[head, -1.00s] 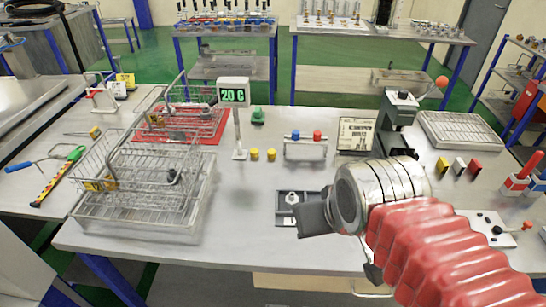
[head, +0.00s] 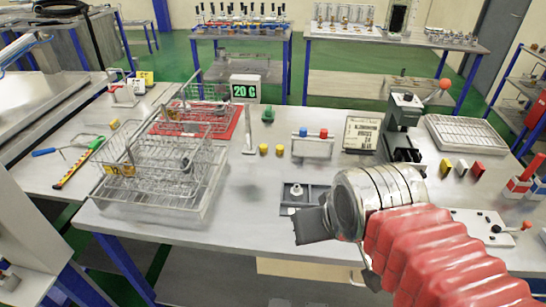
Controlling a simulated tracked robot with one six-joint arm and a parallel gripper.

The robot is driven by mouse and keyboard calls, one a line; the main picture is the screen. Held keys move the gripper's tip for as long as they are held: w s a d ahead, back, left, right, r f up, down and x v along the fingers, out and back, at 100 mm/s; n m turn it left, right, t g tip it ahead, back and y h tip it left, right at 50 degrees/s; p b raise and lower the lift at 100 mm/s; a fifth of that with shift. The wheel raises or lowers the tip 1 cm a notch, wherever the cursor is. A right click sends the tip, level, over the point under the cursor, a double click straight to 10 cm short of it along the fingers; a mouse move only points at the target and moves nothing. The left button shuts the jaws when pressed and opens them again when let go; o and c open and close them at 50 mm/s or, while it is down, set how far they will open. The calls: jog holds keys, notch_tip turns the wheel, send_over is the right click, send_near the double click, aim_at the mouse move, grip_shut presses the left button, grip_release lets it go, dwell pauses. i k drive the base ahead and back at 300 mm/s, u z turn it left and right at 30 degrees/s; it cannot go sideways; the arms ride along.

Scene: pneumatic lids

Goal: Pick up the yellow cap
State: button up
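Two small yellow caps stand side by side on the steel table, a left one (head: 264,149) and a right one (head: 279,150).
Left of the caps stand a display reading 20 C (head: 245,89) and wire baskets (head: 165,160). A grey tray (head: 286,208) holding a white ring lies close to my gripper. Table between tray and baskets is clear.

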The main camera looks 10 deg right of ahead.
aim_at(279, 148)
jog(key=u, duration=0.5)
jog(key=k, duration=1.2)
jog(key=u, duration=0.85)
jog(key=i, duration=1.35)
jog(key=z, duration=0.85)
jog(key=i, duration=1.05)
jog(key=z, duration=0.15)
